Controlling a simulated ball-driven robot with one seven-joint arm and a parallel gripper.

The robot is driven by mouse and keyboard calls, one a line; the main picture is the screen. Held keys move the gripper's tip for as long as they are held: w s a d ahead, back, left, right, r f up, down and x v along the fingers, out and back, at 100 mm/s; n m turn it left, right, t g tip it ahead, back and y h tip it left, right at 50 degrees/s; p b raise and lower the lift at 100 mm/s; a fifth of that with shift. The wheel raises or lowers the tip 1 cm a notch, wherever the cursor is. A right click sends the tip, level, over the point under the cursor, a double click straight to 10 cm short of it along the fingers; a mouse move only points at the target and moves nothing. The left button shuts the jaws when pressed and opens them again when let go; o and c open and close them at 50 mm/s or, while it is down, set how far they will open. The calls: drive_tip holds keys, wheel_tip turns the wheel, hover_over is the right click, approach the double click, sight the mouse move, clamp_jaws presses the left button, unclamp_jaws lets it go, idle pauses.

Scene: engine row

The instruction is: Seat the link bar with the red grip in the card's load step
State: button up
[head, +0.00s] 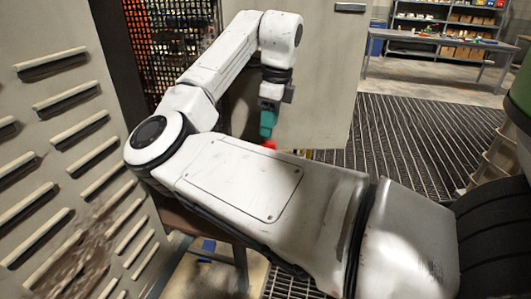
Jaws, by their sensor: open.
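My gripper (268,130) hangs downward at the end of my white arm, with teal parts at its tip. It is open. A small red piece (269,145), which looks like the link bar's red grip, shows directly below the tip. I cannot tell whether the jaws are around it or just above it. The rest of the bar is hidden behind my arm's near link. The card and its load step do not show.
A louvred grey panel (52,110) stands close on the left. A grey door panel (325,100) stands behind my gripper, beside an orange-lit mesh (165,45). Dark floor grating (400,135) lies open on the right. A workbench (440,43) and shelves are far back.

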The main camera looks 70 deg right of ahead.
sight(269, 141)
drive_tip(key=shift+w+f+p, duration=0.1)
drive_tip(key=shift+f+p, duration=0.35)
drive_tip(key=shift+f, duration=2.95)
drive_tip(key=shift+c, duration=0.2)
clamp_jaws()
